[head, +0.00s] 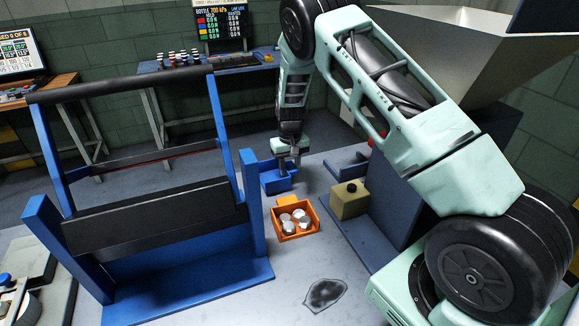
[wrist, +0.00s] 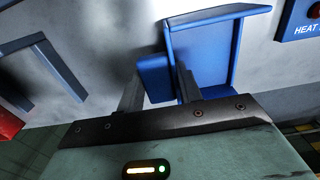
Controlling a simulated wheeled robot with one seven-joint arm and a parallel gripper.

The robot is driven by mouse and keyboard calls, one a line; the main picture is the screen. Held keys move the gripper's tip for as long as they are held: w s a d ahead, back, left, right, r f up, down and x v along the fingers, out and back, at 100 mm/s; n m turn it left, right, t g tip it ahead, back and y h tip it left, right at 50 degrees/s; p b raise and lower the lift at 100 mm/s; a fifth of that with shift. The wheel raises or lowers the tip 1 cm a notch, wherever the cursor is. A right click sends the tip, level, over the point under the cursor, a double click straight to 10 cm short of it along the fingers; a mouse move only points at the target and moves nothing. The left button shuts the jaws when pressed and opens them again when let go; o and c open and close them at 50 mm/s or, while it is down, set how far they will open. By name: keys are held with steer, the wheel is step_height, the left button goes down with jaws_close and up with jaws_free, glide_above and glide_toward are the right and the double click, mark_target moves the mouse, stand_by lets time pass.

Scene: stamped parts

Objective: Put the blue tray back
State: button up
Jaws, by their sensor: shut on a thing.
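The blue tray (head: 277,184) is near the centre of the head view, with my gripper (head: 288,164) just above it. In the wrist view the tray (wrist: 207,52) shows a flat floor and raised walls, and the part I see looks empty. My gripper (wrist: 158,88) is shut on the tray's small blue grip block (wrist: 152,76), which sits between the two fingers. I cannot tell whether the tray touches the surface below it.
An orange tray (head: 297,235) with several round metal parts lies just in front. A tan block with a black knob (head: 350,199) stands to its right, and a tall blue frame (head: 228,155) to the left.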

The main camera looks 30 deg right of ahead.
steer(key=shift+f, duration=0.45)
steer(key=shift+f, duration=0.2)
steer(key=o, duration=1.2)
steer(key=shift+r, duration=0.2)
step_height(320, 180, up, 12)
steer(key=b, duration=0.3)
steer(key=shift+s, duration=0.1)
